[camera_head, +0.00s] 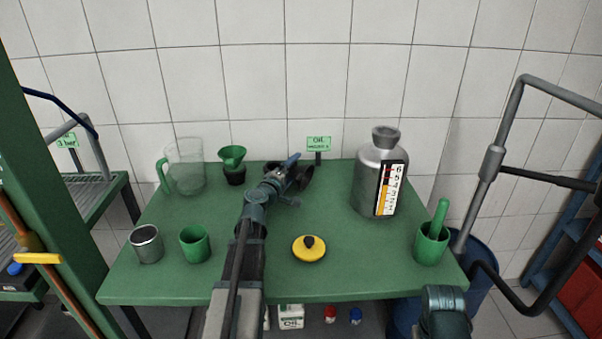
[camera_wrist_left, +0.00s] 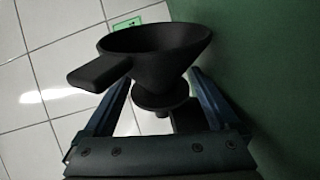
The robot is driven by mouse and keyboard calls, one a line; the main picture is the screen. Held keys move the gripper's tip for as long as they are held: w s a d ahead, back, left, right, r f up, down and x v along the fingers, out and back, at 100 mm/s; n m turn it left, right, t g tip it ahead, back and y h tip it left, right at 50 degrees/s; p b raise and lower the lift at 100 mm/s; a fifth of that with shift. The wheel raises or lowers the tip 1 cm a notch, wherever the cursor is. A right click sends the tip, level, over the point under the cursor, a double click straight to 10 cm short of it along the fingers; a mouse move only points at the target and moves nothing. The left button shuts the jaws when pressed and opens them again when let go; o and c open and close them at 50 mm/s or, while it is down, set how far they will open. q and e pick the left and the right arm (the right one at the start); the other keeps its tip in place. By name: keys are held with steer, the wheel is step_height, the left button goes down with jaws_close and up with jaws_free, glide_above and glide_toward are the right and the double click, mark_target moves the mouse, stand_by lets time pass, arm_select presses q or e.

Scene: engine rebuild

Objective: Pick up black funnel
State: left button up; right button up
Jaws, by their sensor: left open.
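The black funnel (camera_head: 303,176) is at the back middle of the green table, partly hidden by my left gripper (camera_head: 289,181). In the left wrist view, the black funnel (camera_wrist_left: 150,62) shows its wide cone, a flat side handle pointing left, and a narrower lower part. My left gripper (camera_wrist_left: 160,95) is open, with one finger on each side of the funnel's lower part. I cannot tell whether the fingers touch it. Part of my right arm shows at the bottom right of the head view, but its gripper is not seen.
A green funnel (camera_head: 232,156) in a black holder and a clear jug (camera_head: 186,170) stand to the left. A metal can (camera_head: 372,190) stands to the right. A yellow lid (camera_head: 309,249), green cup (camera_head: 195,244), metal cup (camera_head: 146,244) and green pot (camera_head: 431,246) are nearer.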

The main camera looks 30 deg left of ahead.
arm_select(q)
steer(key=shift+s, duration=0.1)
steer(key=c, duration=1.3)
steer(key=shift+o, duration=0.2)
steer(key=shift+r, duration=0.2)
